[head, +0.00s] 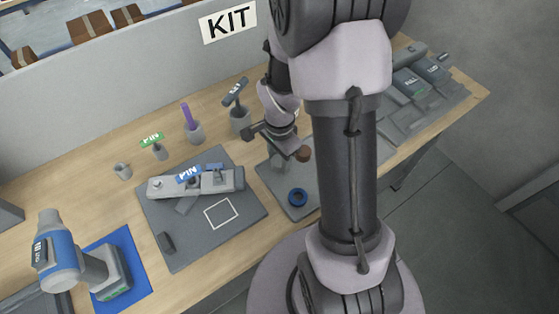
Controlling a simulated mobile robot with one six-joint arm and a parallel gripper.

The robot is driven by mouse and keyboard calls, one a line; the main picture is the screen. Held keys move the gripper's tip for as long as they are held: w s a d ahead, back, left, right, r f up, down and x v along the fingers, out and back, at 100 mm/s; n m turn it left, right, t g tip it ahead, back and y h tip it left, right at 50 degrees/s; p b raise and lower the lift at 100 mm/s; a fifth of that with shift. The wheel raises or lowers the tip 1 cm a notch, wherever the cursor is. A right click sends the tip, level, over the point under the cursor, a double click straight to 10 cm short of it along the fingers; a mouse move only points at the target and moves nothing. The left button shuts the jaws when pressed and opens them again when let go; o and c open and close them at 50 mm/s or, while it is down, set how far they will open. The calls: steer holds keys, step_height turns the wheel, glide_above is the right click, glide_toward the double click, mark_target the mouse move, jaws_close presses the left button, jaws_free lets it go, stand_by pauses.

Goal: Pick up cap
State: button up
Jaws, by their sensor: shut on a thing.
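My gripper (294,152) is in the middle of the head view, over the grey pad right of the dark mat. It is shut on a small brown rounded piece (304,154), which looks like the cap and shows at the fingertips. Part of the piece is hidden by the fingers. Whether it is clear of the pad below cannot be told. A blue ring (298,197) lies on the grey pad (278,186) in front of my gripper.
A dark mat (185,246) holds a grey fixture (165,186) with blue PIN labels. Several cups with upright parts stand behind it, including a purple rod (187,116). A blue and grey power tool (62,262) is front left. Grey trays (412,110) lie right, partly behind my arm.

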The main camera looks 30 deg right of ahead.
steer(key=s, duration=0.2)
steer(key=s+a+r, duration=0.1)
steer(key=s, duration=0.3)
steer(key=shift+s+a+r+p, duration=0.25)
steer(key=shift+s+r+p, duration=0.1)
steer(key=shift+r+p, duration=0.05)
steer(key=s+b, duration=0.2)
steer(key=b, duration=0.2)
steer(key=s+a+b, duration=0.1)
steer(key=s+b, duration=0.1)
steer(key=b, duration=0.2)
steer(key=s+b, duration=0.2)
steer(key=b, duration=0.2)
steer(key=shift+a+f, duration=0.2)
steer(key=shift+f, duration=0.2)
steer(key=s, duration=0.1)
steer(key=r+b, duration=0.1)
steer(key=s, duration=0.1)
steer(key=shift+s+a+r, duration=0.25)
steer(key=shift+s+r, duration=0.1)
steer(key=shift+s+r+p, duration=0.2)
steer(key=shift+r+p, duration=0.4)
steer(key=shift+r, duration=0.3)
